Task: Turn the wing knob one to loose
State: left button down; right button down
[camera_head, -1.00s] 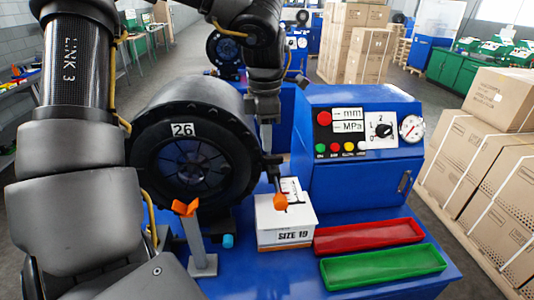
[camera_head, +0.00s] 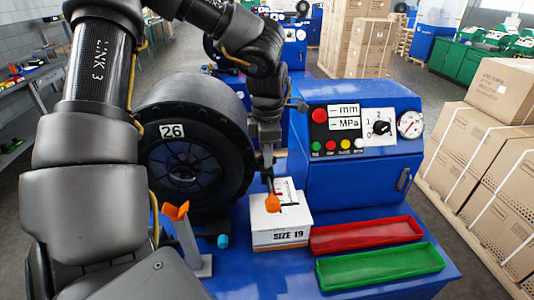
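The wing knob (camera_head: 381,128) is a small black knob on a white dial plate marked with numbers, on the front panel of the blue crimper console. The numeral its wing points to is too small to read surely. My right gripper is not in view.
The SIZE 19 box (camera_head: 281,236), red tray (camera_head: 366,235) and green tray (camera_head: 381,267) stand before the console (camera_head: 358,181). A gauge (camera_head: 410,125) is right of the knob. An orange-topped grey post (camera_head: 186,238) leans near my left arm. Cartons (camera_head: 475,155) stand right.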

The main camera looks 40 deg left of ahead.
pick_arm(q)
jog(key=shift+f+n+b, duration=0.1)
jog(key=shift+n+b, duration=0.6)
jog(key=shift+b, duration=0.1)
jog(key=shift+n+b, duration=1.1)
jog(key=n+b, duration=0.2)
jog(key=n, duration=0.1)
jog(key=shift+n, duration=0.3)
jog(key=n+b, duration=0.2)
jog(key=n, duration=0.3)
jog(key=shift+b, duration=0.4)
jog(key=n+b, duration=0.2)
jog(key=n, duration=0.3)
jog(key=shift+n, duration=0.4)
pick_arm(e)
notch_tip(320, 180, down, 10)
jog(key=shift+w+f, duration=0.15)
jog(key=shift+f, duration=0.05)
pick_arm(q)
jog(key=shift+a, duration=0.1)
